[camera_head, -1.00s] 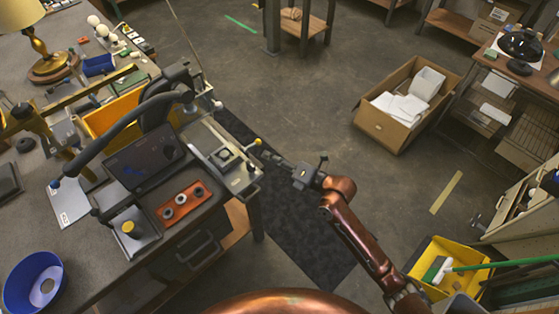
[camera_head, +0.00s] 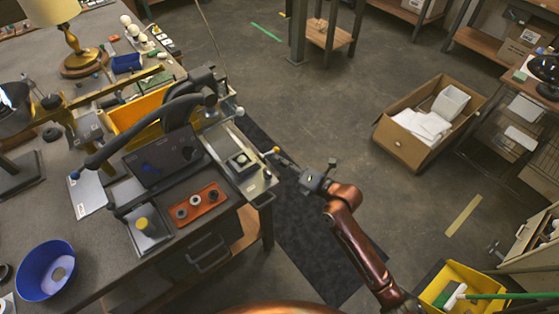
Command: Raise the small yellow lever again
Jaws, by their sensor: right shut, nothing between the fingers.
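The small yellow lever (camera_head: 275,150) shows as a yellow knob on a short stem. It sticks out at the right edge of the metal fixture (camera_head: 238,162) on the bench. My right gripper (camera_head: 284,161) reaches in from the right and is shut and empty. Its fingertips are just right of and below the knob in the picture. I cannot tell whether they touch it. My left gripper is not in view.
The bench carries a dark panel with a curved black handle (camera_head: 130,148), a red-orange block with dark rings (camera_head: 197,204) and a blue bowl (camera_head: 46,270). An open cardboard box (camera_head: 408,150) stands on the floor. The floor between is clear.

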